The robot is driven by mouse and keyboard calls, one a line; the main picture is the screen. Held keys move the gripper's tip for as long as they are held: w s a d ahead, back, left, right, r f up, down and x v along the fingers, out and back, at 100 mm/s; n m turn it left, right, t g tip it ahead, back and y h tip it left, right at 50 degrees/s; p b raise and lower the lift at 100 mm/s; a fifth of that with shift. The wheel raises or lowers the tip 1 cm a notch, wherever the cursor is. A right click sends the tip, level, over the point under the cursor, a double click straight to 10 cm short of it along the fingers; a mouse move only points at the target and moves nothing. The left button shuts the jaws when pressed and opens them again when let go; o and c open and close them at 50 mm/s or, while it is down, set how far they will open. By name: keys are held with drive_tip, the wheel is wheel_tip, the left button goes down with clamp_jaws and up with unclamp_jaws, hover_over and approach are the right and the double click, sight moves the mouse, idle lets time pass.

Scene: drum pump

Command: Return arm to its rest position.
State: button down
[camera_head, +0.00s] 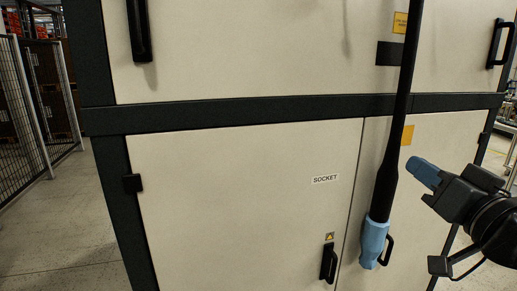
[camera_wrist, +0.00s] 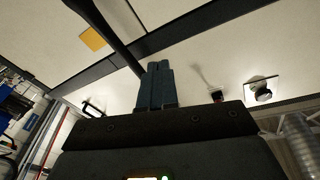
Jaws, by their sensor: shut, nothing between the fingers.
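My gripper (camera_head: 424,172) is at the right of the head view, with its blue fingers together and nothing between them. The fingers also show closed in the wrist view (camera_wrist: 155,85). In the head view they point left toward a black tube (camera_head: 396,130) and look apart from it. The tube runs down the cabinet front and ends in a light blue part (camera_head: 374,242) near a door handle. In the wrist view the dark tube (camera_wrist: 112,32) runs down from the top left to behind the fingertips; I cannot tell the gap in depth.
A large cream cabinet (camera_head: 240,200) with dark frame bars fills most of the head view. It carries a "SOCKET" label (camera_head: 325,179) and black handles (camera_head: 328,262). A mesh fence (camera_head: 30,100) stands at the left. Open floor (camera_head: 60,225) shows at the lower left.

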drive_tip(key=s+a+f+g+h, duration=0.2)
drive_tip(key=s+f+h, duration=0.1)
drive_tip(key=s+f, duration=1.7)
drive_tip(key=s+a+f+n+g, duration=0.1)
drive_tip(key=s, duration=0.9)
drive_tip(key=s+a+f+n+g, duration=0.1)
drive_tip(key=s+a+f, duration=0.1)
drive_tip(key=s, duration=0.9)
drive_tip(key=shift+s, duration=0.3)
drive_tip(key=c, duration=1.8)
unclamp_jaws()
drive_tip(key=shift+c, duration=0.2)
